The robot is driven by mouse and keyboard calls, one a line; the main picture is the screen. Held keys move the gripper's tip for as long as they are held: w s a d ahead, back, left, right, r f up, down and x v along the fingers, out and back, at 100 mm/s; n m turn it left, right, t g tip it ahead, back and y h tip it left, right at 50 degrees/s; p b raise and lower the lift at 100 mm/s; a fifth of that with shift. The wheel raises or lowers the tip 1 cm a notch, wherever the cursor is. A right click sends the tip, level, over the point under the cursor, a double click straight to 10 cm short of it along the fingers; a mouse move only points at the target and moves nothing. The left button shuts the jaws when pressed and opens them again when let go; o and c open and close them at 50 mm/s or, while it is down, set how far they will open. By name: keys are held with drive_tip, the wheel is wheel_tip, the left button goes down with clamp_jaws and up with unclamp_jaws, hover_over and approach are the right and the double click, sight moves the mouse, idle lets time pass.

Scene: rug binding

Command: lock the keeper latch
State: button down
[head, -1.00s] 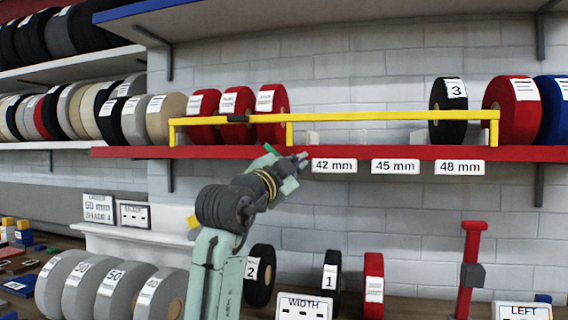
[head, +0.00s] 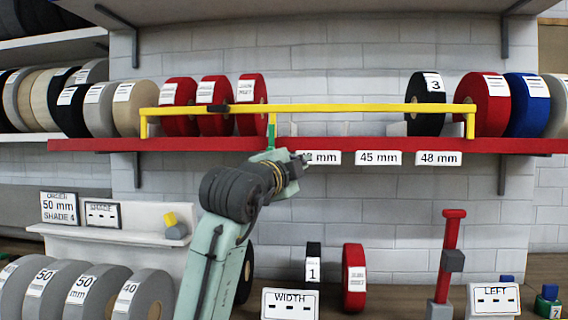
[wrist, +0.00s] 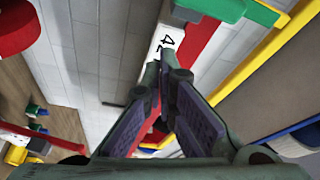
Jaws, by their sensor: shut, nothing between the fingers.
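In the wrist view a green piece (wrist: 215,9) lies at the top, beside the yellow bar (wrist: 255,58). My gripper (head: 301,163) is shut and empty just below the shelf edge, by the 42 mm label and right of the green piece. Its fingertips (wrist: 157,66) meet in the wrist view.
The red shelf (head: 510,146) carries red rolls (head: 181,92) at left, a black roll (head: 426,92) marked 3, and more rolls at right. A red-handled post (head: 452,240) and sign cards (head: 290,304) stand on the bench below. Grey wall is open beneath the shelf.

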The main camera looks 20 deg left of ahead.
drive_tip(key=s+b, duration=0.3)
drive_tip(key=s, duration=0.7)
drive_tip(key=shift+a+b, duration=0.25)
drive_tip(key=shift+b, duration=0.05)
drive_tip(key=shift+r, duration=0.1)
